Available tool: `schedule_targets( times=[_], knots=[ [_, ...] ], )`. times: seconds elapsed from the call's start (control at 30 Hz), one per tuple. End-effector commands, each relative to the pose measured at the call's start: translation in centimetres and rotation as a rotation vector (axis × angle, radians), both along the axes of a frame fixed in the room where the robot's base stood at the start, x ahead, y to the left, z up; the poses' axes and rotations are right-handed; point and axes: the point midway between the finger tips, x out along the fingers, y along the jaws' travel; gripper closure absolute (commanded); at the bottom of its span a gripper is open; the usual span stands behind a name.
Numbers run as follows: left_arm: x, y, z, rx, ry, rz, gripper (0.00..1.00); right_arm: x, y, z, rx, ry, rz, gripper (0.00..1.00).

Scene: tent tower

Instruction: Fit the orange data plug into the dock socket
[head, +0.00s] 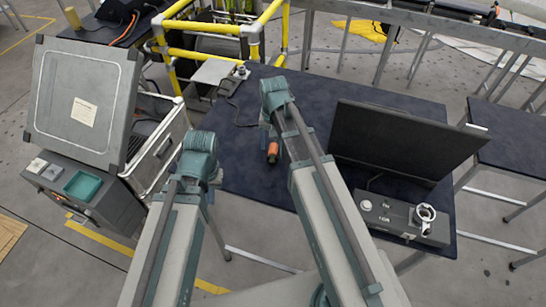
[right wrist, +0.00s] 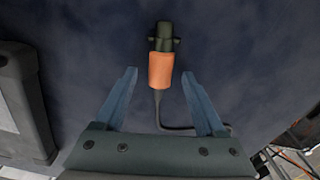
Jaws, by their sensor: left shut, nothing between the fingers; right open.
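The orange data plug (head: 272,149) lies on the dark blue table top, with a dark end and a thin cable. In the right wrist view the plug (right wrist: 161,70) appears between the spread fingers of my right gripper (right wrist: 159,73), which is open and not touching it. In the head view my right gripper (head: 267,122) is close to the plug, its fingers mostly hidden by the wrist.
A black screen (head: 395,140) stands behind the grey box on the table's right. A small device with a cable (head: 240,72) is at the far left edge. The table's middle is mostly clear.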

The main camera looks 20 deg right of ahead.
Motion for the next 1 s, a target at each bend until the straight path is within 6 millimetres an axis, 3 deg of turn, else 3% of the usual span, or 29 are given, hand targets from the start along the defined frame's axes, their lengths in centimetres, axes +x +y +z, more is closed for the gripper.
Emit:
schedule_targets(
  times=[0.07,0.33,0.73,1.0],
  knots=[
    [0.0,0.0,-1.09,0.0,0.0,-0.002,1.0,0.0,0.0,-1.09,0.0,0.0,0.0,0.28],
    [0.0,0.01,-0.91,0.001,0.0,-0.003,1.0,-0.01,0.0,-0.92,0.0,0.0,0.0,0.3],
    [0.0,0.01,-0.91,0.001,0.0,-0.003,1.0,-0.01,0.01,-0.92,0.0,0.0,0.0,1.0],
    [0.0,0.01,-0.91,0.001,0.0,-0.003,1.0,-0.01,0.01,-0.92,0.0,0.0,0.0,1.0]
  ],
)
